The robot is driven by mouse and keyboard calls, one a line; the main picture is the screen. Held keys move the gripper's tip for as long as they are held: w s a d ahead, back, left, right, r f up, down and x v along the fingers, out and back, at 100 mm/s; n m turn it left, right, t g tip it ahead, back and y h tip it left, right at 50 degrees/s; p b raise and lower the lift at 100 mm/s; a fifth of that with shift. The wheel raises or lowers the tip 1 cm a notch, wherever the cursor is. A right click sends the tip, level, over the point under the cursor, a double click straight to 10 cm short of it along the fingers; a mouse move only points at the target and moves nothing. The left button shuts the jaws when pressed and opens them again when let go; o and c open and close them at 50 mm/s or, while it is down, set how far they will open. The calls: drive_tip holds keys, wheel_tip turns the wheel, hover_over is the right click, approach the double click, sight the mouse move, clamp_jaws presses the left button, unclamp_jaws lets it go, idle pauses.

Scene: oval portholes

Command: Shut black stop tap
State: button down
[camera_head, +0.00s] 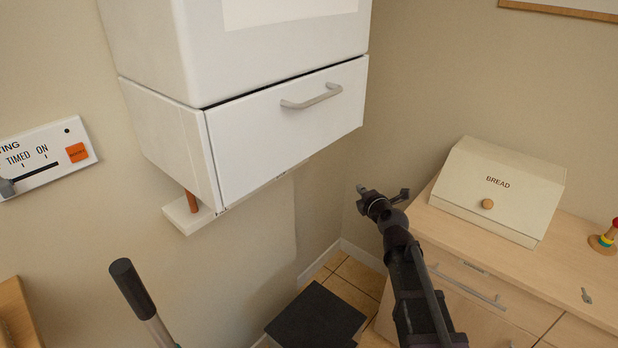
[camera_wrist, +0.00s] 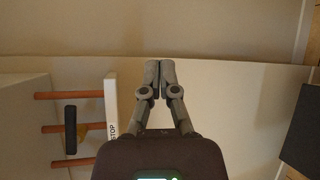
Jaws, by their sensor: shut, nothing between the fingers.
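The black stop tap (camera_wrist: 70,128) shows in the wrist view at left. Its bar handle lies across the middle one of three copper pipes (camera_wrist: 52,95), with some brass beside it. A white strip (camera_wrist: 111,95) marked STOP stands between the tap and my gripper (camera_wrist: 159,66). My gripper is shut and empty, right of the strip and apart from the tap. In the head view my gripper (camera_head: 364,190) is right of the white wall unit (camera_head: 285,115). The tap is hidden there; only one copper pipe (camera_head: 191,201) shows under the unit.
A white ledge (camera_head: 187,217) sits under the wall unit. A bread box (camera_head: 500,190) stands on the wooden counter (camera_head: 460,235) at right. A black box (camera_head: 315,315) is on the floor. A black-gripped pole (camera_head: 133,287) rises at lower left. Bare wall lies below the unit.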

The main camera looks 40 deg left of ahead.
drive_tip(key=s+a+f+n+g+y+b, duration=0.1)
drive_tip(key=s+a+n+g+y+b, duration=0.1)
drive_tip(key=s+n+y+b, duration=0.3)
drive_tip(key=s+a+f+n+g+y+b, duration=0.1)
drive_tip(key=s+a+n+g+y+b, duration=0.1)
drive_tip(key=s+n+y+b, duration=0.4)
drive_tip(key=a+n+y+b, duration=0.1)
drive_tip(key=n+y+b, duration=0.2)
drive_tip(key=n+b, duration=0.3)
drive_tip(key=shift+a+n+b, duration=0.2)
drive_tip(key=shift+n+b, duration=0.15)
drive_tip(key=shift+n, duration=0.55)
drive_tip(key=shift+w, duration=0.1)
drive_tip(key=d+r+p+x, duration=0.2)
drive_tip(key=p+x, duration=0.9)
drive_tip(key=x, duration=0.1)
drive_tip(key=shift+a+r, duration=0.25)
